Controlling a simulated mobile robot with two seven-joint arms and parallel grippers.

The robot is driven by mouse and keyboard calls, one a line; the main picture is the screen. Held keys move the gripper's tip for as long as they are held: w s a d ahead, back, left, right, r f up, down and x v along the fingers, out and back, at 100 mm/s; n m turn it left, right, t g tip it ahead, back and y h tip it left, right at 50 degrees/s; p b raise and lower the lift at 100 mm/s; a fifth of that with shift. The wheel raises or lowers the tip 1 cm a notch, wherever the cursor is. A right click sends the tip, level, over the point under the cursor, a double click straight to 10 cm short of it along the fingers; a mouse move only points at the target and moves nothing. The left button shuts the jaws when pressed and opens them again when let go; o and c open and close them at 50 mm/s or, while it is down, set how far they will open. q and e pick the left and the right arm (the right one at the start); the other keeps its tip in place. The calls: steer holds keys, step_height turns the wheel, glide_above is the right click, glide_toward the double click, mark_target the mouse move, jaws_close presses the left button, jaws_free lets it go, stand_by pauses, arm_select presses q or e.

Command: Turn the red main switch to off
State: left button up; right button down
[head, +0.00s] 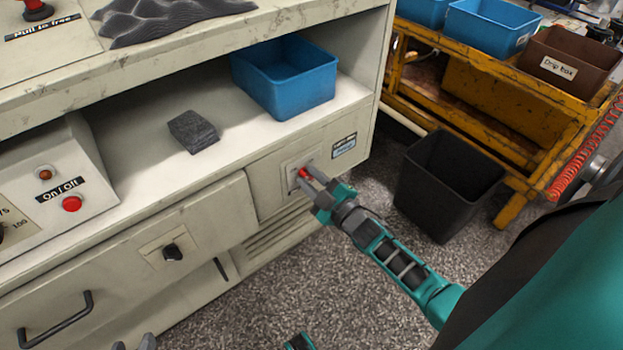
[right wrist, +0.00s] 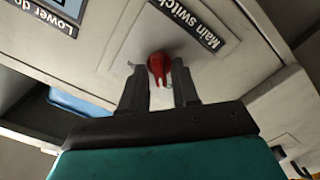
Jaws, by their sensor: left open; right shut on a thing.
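The red main switch (head: 303,172) is a small rotary knob on a square plate at the right end of the pale cabinet front. In the right wrist view, the red switch (right wrist: 159,66) sits between my fingers, its handle pointing down in the picture, near the label "Main switch" (right wrist: 188,22). My right gripper (head: 309,180) is shut on the switch, a finger on either side; the right wrist view also shows the gripper (right wrist: 159,80). My left gripper (head: 133,344) is open at the bottom edge of the head view, mostly cut off, away from the switch.
A blue bin (head: 285,85) and a dark block (head: 193,131) stand on the shelf above. A black waste bin (head: 440,195) and a yellow cart (head: 510,110) stand right.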

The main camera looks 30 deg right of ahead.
steer(key=c, duration=1.1)
jaws_free()
steer(key=shift+c, duration=0.2)
steer(key=s+d+p, duration=0.1)
steer(key=s+p, duration=0.1)
steer(key=s, duration=1.1)
steer(key=shift+p, duration=0.35)
steer(key=shift+w, duration=0.1)
